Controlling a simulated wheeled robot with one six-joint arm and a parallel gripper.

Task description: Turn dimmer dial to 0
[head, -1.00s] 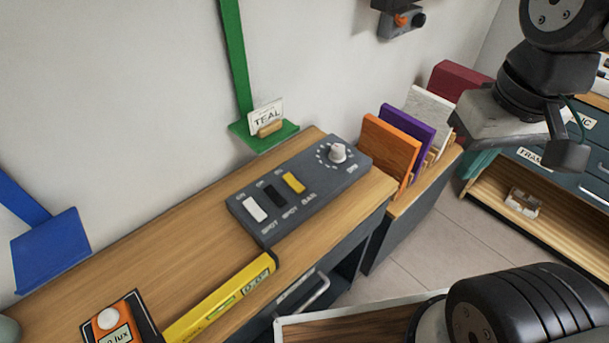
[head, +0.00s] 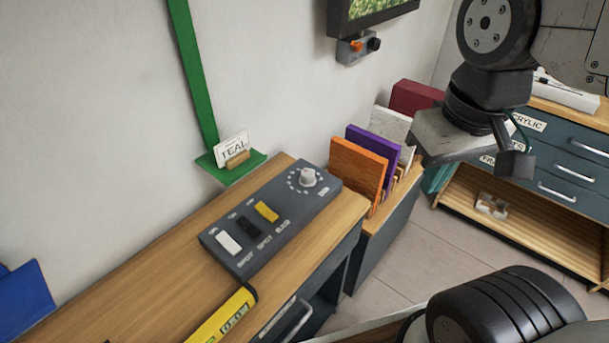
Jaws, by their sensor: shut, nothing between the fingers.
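The dimmer dial (head: 308,177) is a light round knob near the far right end of a dark grey control panel (head: 325,193). White marks ring the knob; its pointer direction is too small to read. The panel also has white (head: 229,242), black (head: 248,226) and yellow (head: 267,211) switches. My gripper (head: 455,140) hangs to the right of the panel and higher in the picture, apart from the dial. It is shut and empty; its fingertips are hard to make out.
The panel lies on a wooden bench (head: 140,283). A green stand (head: 215,173) with a TEAL card is behind it. Colored boards (head: 357,172) stand upright in a rack to the right. A yellow level (head: 228,317) lies in front. A wall box (head: 357,49) is above.

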